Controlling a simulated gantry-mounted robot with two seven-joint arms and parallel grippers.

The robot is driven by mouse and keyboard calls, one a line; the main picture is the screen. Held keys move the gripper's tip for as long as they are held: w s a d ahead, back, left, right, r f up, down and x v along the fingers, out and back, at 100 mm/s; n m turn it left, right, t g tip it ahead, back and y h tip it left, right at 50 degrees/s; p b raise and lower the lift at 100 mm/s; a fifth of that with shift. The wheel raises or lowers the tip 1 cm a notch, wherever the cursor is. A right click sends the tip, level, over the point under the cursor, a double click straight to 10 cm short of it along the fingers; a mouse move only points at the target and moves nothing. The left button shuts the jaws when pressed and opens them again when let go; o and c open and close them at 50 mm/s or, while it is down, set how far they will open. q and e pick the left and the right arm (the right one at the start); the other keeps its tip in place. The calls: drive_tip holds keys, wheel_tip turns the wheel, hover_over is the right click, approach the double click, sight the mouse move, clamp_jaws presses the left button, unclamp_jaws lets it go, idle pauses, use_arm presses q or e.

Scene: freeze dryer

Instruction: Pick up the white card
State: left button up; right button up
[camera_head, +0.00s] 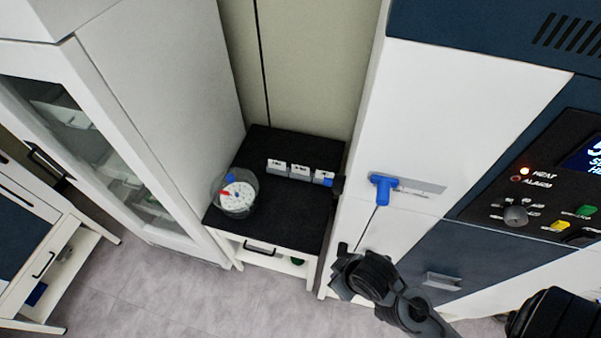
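Three small white pieces with dark marks stand in a row at the back of the black-topped small table (276,218): the left one (277,166), the middle one (299,171) and the right one (322,175), which has blue at its lower edge. They are too small to tell whether any is the white card. A dark arm of mine comes in from the lower right, and its gripper (342,276) is in front of the white machine, below and right of the table, apart from the white pieces. Its fingers are too dark to read. My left gripper is not in view.
A clear round container (237,203) with a white disc and red and blue pieces stands on the table's left. A tall white cabinet (160,90) closes the left side. The white and blue machine (440,120), with a blue T-handle (382,187), stands on the right.

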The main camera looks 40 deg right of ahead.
drive_tip(key=o, duration=1.8)
